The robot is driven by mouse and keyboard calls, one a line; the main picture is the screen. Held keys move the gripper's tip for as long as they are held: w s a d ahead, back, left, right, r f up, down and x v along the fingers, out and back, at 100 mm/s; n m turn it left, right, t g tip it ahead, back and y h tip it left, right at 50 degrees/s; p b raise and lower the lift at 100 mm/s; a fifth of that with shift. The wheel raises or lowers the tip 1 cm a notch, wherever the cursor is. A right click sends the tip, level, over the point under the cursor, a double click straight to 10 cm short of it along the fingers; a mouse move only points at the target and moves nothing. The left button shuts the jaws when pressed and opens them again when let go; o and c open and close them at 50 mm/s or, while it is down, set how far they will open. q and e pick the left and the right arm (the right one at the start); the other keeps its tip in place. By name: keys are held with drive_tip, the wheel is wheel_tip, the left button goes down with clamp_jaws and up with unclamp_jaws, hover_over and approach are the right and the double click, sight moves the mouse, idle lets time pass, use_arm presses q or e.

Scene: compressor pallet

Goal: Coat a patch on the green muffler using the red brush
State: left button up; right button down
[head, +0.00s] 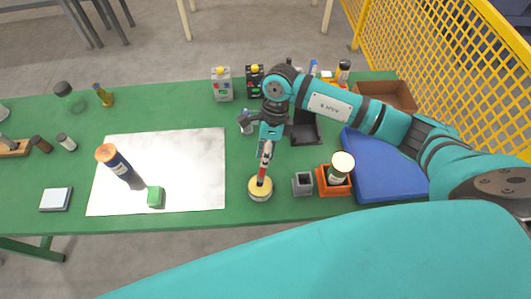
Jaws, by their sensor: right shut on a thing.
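My right gripper (268,144) is shut on the red brush (265,160) and points down over the table's front middle. The brush hangs steeply, its lower end at a round tin with a pale yellow top (260,188). I cannot tell whether the bristles are inside the tin or just above it. A small green block (155,197), which looks like the green muffler, sits on the white sheet (193,160) to the left, apart from the brush. My left gripper is not in view.
A grey cup (302,184), an orange box holding a jar (332,182) and a blue pad (382,165) lie right of the tin. A yellow fence (440,60) borders the right.

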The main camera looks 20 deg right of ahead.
drive_tip(key=shift+f+b, duration=0.6)
idle(0.7)
drive_tip(key=shift+s+f, duration=0.1)
idle(1.7)
wheel_tip(320, 180, up, 2)
drive_tip(key=shift+r+p, duration=0.1)
drive_tip(key=shift+p, duration=0.25)
drive_tip(key=shift+r+p, duration=1.25)
drive_tip(key=shift+r, duration=1.25)
